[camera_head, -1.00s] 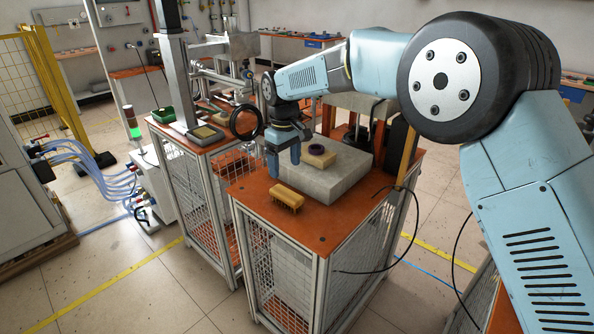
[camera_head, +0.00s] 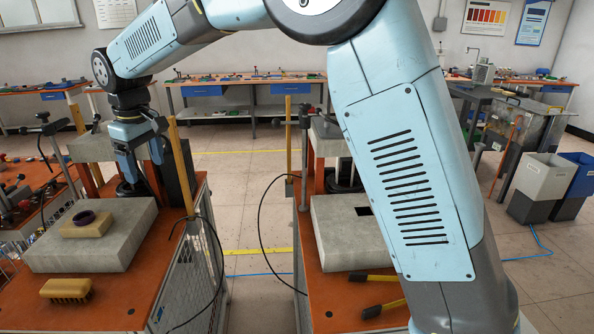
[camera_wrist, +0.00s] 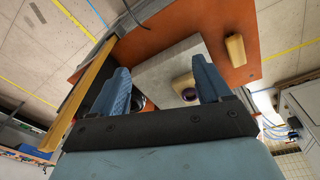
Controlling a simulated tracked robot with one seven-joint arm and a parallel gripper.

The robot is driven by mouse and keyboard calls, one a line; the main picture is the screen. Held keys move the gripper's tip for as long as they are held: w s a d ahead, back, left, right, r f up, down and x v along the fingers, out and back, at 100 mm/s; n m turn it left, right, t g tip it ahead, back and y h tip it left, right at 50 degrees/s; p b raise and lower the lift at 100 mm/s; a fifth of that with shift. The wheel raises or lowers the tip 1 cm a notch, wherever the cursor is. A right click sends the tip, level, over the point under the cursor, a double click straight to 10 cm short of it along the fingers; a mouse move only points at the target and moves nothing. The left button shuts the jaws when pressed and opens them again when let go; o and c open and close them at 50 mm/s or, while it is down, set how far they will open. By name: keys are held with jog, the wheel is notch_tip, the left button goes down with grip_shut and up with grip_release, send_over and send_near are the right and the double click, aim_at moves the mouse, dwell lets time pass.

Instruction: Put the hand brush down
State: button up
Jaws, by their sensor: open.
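The hand brush (camera_head: 66,290), yellow-brown with bristles down, lies on the orange table top in front of the grey stone block (camera_head: 95,252). It also shows in the wrist view (camera_wrist: 235,49), to the upper right, apart from the fingers. My gripper (camera_head: 143,170) is open, with nothing between its blue fingers; it is above the back right part of the block, near the black equipment there. In the wrist view, the two fingers (camera_wrist: 163,85) are spread wide over the block and table.
A tan piece (camera_head: 88,228) with a dark purple ring (camera_head: 84,217) sits on the block. A yellow upright bar (camera_head: 183,165) stands beside my gripper. A second table to the right holds another grey block (camera_head: 345,250) and yellow-handled tools (camera_head: 372,277). Floor shows between the tables.

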jog(key=d+r+m+t, duration=0.1)
jog(key=d+r+m, duration=0.3)
jog(key=d, duration=1.3)
jog(key=d+r+m+t, duration=0.1)
jog(key=d+r+m, duration=0.3)
jog(key=d, duration=1.3)
jog(key=s+d+f+m+t, duration=0.1)
jog(key=s+d+f+m, duration=0.1)
jog(key=s+d, duration=0.7)
jog(key=s+d+f+m+t+h, duration=0.1)
jog(key=s+d+m, duration=0.3)
jog(key=s+d, duration=0.5)
jog(key=d+f, duration=0.1)
jog(key=d, duration=0.2)
jog(key=shift+s+f+t, duration=0.15)
jog(key=shift+f+t, duration=0.05)
jog(key=shift+t, duration=0.1)
